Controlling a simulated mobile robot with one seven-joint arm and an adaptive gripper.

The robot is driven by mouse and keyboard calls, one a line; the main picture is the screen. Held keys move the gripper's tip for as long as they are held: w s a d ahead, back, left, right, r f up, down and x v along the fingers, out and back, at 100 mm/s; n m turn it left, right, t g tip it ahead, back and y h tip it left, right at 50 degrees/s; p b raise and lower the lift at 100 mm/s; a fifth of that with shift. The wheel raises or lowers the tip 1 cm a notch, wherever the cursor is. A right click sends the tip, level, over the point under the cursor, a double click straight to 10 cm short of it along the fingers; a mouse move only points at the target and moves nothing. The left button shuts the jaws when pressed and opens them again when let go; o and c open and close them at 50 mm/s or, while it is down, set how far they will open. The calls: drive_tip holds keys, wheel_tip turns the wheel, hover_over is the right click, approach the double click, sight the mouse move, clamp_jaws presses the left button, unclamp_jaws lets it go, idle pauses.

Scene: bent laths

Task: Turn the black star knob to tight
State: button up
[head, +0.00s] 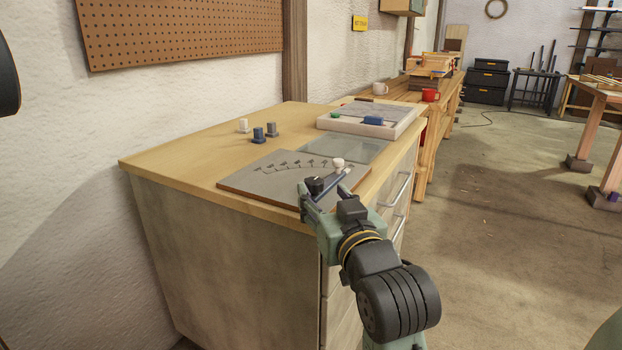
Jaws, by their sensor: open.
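A grey board (255,182) with a brown edge lies on the near right corner of the wooden cabinet top. It carries an arc of dark marks. A small black part (316,185), which looks like the star knob, is at the board's front right. A white round knob (338,163) stands just behind it. My gripper (322,192) is at the board's front right edge, open, with its fingers around or just in front of the black part. I cannot tell whether they touch it. The gripper hides part of this corner, and the knob's star shape is too small to make out.
A glass-like plate (345,149) and a pale tray (398,127) with a blue item (373,120) lie further back. The cabinet top (180,150) is clear at left. Drawer handles (399,190) stick out at right.

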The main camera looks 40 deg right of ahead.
sight(316, 185)
drive_tip(key=x, duration=0.6)
drive_tip(key=shift+w, duration=0.4)
drive_tip(key=c, duration=1.1)
drive_tip(key=shift+c, duration=0.2)
